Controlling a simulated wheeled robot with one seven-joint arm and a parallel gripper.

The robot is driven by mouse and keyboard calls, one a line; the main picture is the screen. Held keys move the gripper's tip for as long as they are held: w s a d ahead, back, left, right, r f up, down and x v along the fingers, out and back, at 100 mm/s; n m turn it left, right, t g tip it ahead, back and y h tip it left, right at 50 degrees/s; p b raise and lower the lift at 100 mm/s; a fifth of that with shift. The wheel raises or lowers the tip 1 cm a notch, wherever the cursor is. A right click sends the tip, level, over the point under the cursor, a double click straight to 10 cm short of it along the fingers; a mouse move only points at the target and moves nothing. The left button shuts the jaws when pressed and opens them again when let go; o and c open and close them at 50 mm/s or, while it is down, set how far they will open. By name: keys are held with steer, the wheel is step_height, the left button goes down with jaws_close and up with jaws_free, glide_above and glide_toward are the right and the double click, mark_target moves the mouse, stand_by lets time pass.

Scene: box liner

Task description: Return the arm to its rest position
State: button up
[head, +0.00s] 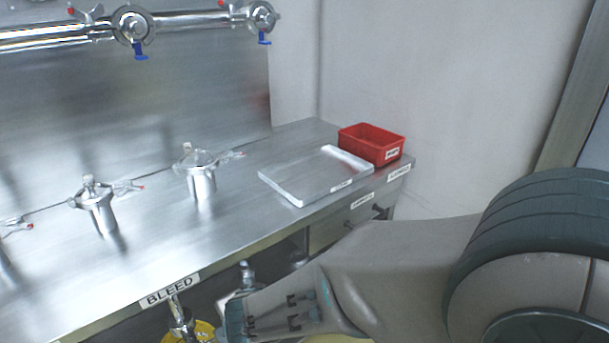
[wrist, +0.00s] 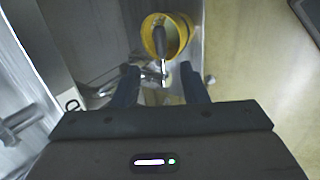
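My arm reaches in from the right in the head view, in front of the steel bench and low by its front edge. My gripper (head: 233,321) is at the bottom of that view. In the wrist view my gripper (wrist: 162,78) has its two dark fingers spread well apart, with nothing clasped between them. A metal valve with a dark handle (wrist: 161,42) shows beyond the fingertips, in front of a yellow bucket (wrist: 179,35). The bucket's rim (head: 203,330) also shows beneath the bench in the head view, partly hidden by my gripper.
The steel bench (head: 150,262) carries lidded metal cups (head: 201,182), a pale shallow tray (head: 315,176) and a red bin (head: 371,145). A BLEED label (head: 170,290) marks its front edge. Drawers (head: 340,228) are under its right end. Pipes (head: 190,19) run along the wall.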

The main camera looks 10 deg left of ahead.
steer(key=w+d+r+m+t+h+p, duration=0.1)
steer(key=w+d+r+m+h+p, duration=0.25)
steer(key=d+r+m, duration=0.55)
steer(key=w+d+r+m+h+p, duration=0.25)
steer(key=d+r+m+p, duration=0.2)
steer(key=d, duration=0.85)
steer(key=s+d+r+m+g+y+p, duration=0.1)
steer(key=s+d+r+m+g+p, duration=0.2)
steer(key=s+d+r+m, duration=0.6)
steer(key=d+m+p, duration=0.2)
steer(key=m, duration=0.2)
steer(key=shift+d, duration=0.3)
steer(key=shift+m, duration=0.25)
